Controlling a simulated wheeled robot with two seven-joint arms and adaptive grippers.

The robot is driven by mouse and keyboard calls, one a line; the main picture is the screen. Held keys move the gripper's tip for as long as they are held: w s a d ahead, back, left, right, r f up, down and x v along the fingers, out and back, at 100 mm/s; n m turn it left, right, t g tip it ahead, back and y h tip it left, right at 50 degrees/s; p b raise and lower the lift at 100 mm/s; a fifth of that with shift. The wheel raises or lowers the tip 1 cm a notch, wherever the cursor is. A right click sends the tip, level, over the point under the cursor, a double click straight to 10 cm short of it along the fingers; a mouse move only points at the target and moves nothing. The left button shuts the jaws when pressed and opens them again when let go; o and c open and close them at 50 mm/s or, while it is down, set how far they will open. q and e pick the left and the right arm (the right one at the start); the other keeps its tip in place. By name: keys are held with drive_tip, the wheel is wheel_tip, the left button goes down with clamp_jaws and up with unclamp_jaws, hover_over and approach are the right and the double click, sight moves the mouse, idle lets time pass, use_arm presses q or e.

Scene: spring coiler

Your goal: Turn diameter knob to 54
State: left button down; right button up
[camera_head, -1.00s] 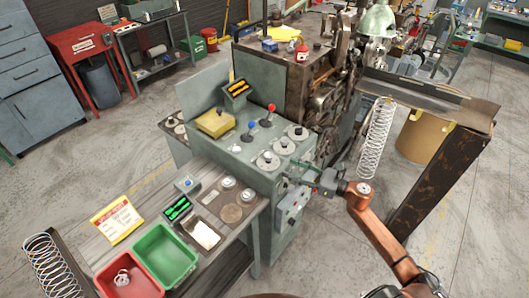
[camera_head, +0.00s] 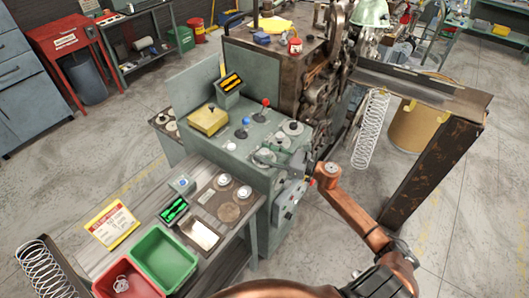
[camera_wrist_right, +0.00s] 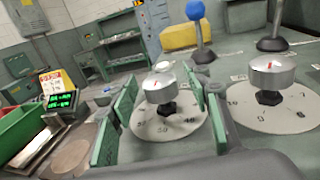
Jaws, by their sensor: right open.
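A silver knob with a red mark (camera_wrist_right: 159,88) stands on a round white dial (camera_wrist_right: 165,130) in the right wrist view. The dial shows numbers around 50 and 48 on its near side. My right gripper (camera_wrist_right: 161,86) is open, with green-padded fingers on either side of this knob; contact is not clear. In the head view my right gripper (camera_head: 277,155) is over the front knob of the green-grey machine's panel (camera_head: 235,150) and partly hides it. A second knob (camera_wrist_right: 269,72) stands to the right on a dial with numbers 7 to 10. My left gripper is not in view.
A blue-topped lever (camera_head: 245,121) and a red-topped lever (camera_head: 265,102) stand behind the knobs. A yellow box (camera_head: 207,120) is on the panel. A green bin (camera_head: 164,255) and a red bin (camera_head: 125,282) sit on the bench. A spring (camera_head: 370,130) hangs at right.

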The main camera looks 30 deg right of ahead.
drive_tip(key=shift+c, duration=1.1)
drive_tip(key=c, duration=0.9)
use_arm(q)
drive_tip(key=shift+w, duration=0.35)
use_arm(e)
drive_tip(key=shift+c, duration=0.2)
